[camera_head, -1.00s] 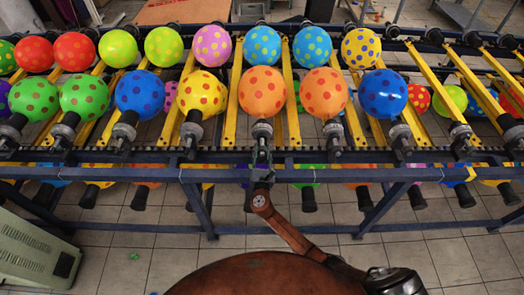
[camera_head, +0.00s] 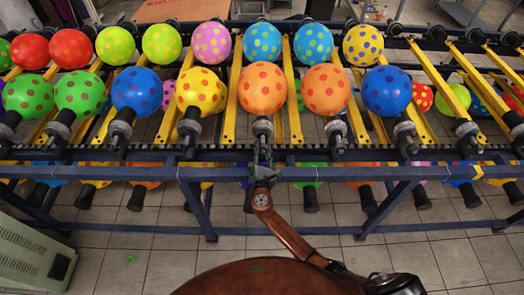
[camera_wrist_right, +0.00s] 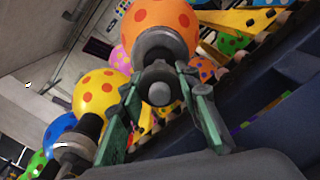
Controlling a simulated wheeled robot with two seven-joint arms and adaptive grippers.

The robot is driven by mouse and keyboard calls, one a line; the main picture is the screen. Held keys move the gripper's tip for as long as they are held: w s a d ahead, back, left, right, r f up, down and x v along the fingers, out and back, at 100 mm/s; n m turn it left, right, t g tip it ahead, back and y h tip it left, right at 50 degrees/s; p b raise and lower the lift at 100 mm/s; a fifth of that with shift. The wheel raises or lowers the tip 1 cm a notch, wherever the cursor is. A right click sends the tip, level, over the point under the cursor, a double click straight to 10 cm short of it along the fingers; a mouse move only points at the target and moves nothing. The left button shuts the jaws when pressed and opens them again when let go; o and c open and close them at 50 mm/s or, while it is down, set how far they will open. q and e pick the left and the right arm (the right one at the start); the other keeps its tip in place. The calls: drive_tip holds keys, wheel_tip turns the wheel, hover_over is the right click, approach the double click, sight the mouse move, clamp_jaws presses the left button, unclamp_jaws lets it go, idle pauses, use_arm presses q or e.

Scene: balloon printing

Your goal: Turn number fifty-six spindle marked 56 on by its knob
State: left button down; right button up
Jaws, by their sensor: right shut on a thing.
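An orange dotted balloon (camera_head: 262,88) sits on a dark spindle (camera_head: 262,127) in the near row of the rack. My right gripper (camera_head: 262,151) is at the near end of this spindle, below the balloon. In the right wrist view, the round grey knob (camera_wrist_right: 160,84) lies between the two green-grey fingers of my right gripper (camera_wrist_right: 162,93), which is shut on it. The orange balloon (camera_wrist_right: 160,27) rises behind the knob. No number 56 can be read on the spindle. My left gripper is not in view.
Neighbouring spindles carry a yellow balloon (camera_head: 201,91) on the left and another orange balloon (camera_head: 326,89) on the right. A blue rail (camera_head: 330,174) runs along the rack's front, below the spindles. A green metal cabinet (camera_head: 30,250) stands at lower left.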

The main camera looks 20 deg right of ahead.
drive_tip(key=m+b, duration=0.2)
drive_tip(key=m, duration=0.1)
drive_tip(key=m+b, duration=0.3)
drive_tip(key=shift+a+f+m+b, duration=0.1)
drive_tip(key=shift+f+m+b, duration=0.1)
drive_tip(key=shift+m+b, duration=0.1)
drive_tip(key=m+b, duration=0.3)
drive_tip(key=m, duration=0.1)
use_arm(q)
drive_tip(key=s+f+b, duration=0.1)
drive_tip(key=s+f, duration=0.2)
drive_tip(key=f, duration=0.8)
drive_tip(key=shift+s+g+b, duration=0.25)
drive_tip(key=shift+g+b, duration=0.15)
use_arm(e)
drive_tip(key=shift+r+m, duration=0.2)
drive_tip(key=shift+m, duration=1.1)
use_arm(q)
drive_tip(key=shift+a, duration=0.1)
use_arm(e)
drive_tip(key=o, duration=1.2)
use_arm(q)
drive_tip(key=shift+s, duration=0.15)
